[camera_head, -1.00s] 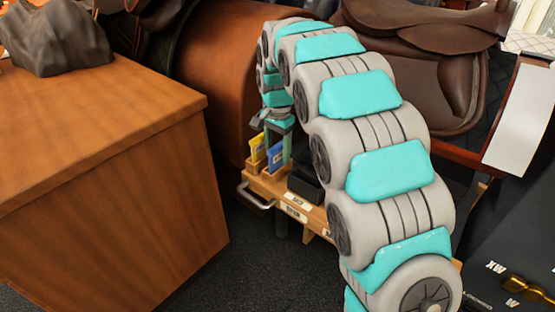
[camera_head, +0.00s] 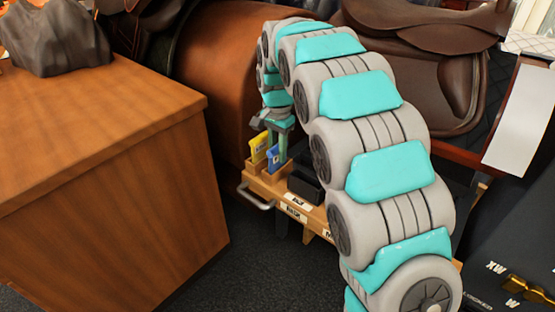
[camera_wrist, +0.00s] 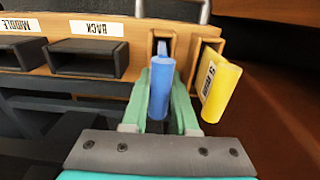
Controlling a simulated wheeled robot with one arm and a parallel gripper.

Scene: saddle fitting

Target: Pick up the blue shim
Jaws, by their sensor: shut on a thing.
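The blue shim (camera_wrist: 160,88) stands in the mouth of a narrow wooden slot (camera_wrist: 166,42), its far end reaching into the slot. My gripper (camera_wrist: 162,108) has its green fingers on either side of the shim and is shut on it. In the head view the blue shim (camera_head: 273,157) shows beside the yellow one, with my gripper (camera_head: 283,145) over it. My arm and the gripper body partly hide the fingertips there.
A yellow shim (camera_wrist: 221,92) stands in the neighbouring wooden holder (camera_wrist: 203,56), close to my right finger. Dark open bins (camera_wrist: 86,60) labelled "BACK" and "MIDDLE" lie to the left. A large wooden cabinet (camera_head: 120,190) stands left of the cart (camera_head: 262,186).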

